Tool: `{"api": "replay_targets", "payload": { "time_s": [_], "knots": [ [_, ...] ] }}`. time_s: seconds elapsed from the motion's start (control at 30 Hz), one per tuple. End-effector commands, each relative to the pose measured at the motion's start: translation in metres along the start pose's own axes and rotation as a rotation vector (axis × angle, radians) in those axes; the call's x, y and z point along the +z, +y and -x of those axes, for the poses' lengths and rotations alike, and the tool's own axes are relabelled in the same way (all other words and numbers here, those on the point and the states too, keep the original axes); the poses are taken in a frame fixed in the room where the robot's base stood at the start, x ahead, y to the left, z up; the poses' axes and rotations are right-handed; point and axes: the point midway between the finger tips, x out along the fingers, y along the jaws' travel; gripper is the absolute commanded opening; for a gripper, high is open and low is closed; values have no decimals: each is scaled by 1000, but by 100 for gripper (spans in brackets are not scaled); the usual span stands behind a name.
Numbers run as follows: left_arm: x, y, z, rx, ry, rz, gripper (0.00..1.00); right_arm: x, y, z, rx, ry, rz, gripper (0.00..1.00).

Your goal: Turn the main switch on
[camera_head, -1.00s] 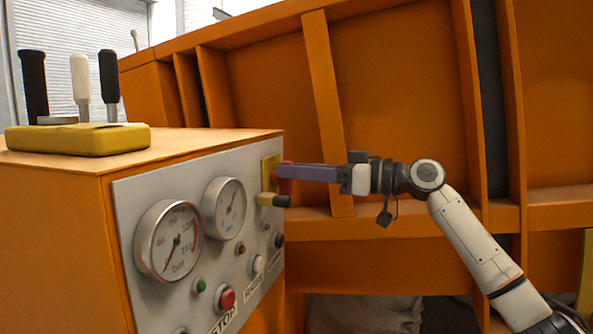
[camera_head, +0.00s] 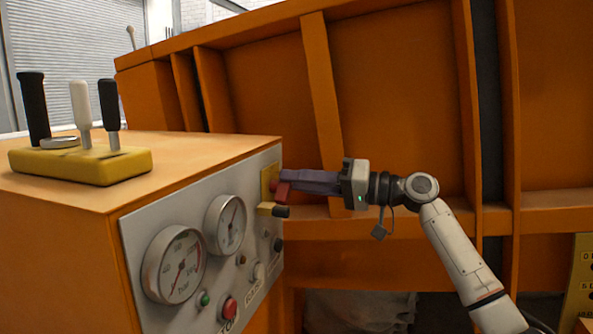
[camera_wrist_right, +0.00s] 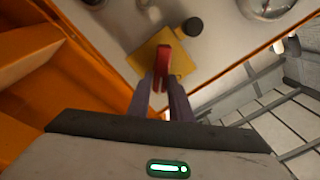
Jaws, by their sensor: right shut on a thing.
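The main switch shows a red handle (camera_head: 282,191) on a yellow plate (camera_head: 269,181) at the far upper edge of the grey control panel (camera_head: 140,225). My right gripper (camera_head: 291,182) reaches in from the right, with its purple-grey fingers level with the handle. In the right wrist view the fingers (camera_wrist_right: 162,88) close around the red handle (camera_wrist_right: 162,60), in front of the yellow plate (camera_wrist_right: 150,58). The gripper is shut on the handle. My left gripper is not in view.
Two gauges (camera_head: 174,264), a red stop button (camera_head: 229,308), a green button (camera_head: 204,298) and a black knob (camera_head: 278,245) sit on the panel. A yellow block with levers (camera_head: 80,165) stands on the orange cabinet. A large orange ribbed wall (camera_head: 400,100) stands behind my right arm.

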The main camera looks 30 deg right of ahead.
Motion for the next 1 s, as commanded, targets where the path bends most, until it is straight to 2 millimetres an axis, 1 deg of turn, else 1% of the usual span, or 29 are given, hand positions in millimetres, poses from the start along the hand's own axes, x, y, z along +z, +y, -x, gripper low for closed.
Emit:
{"api": "replay_targets", "payload": {
  "time_s": [0.03,0.4,0.6,0.8,1.0],
  "knots": [
    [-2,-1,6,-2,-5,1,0,0,0,-1,2,-8,-51,0],
    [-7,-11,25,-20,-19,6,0,2,5,-1,3,-9,-398,0],
    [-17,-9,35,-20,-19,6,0,4,8,-1,3,-9,-562,0],
    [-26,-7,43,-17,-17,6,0,6,11,-1,4,-9,-684,0],
    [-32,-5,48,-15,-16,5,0,8,12,-1,3,-9,-757,0]
  ]
}}
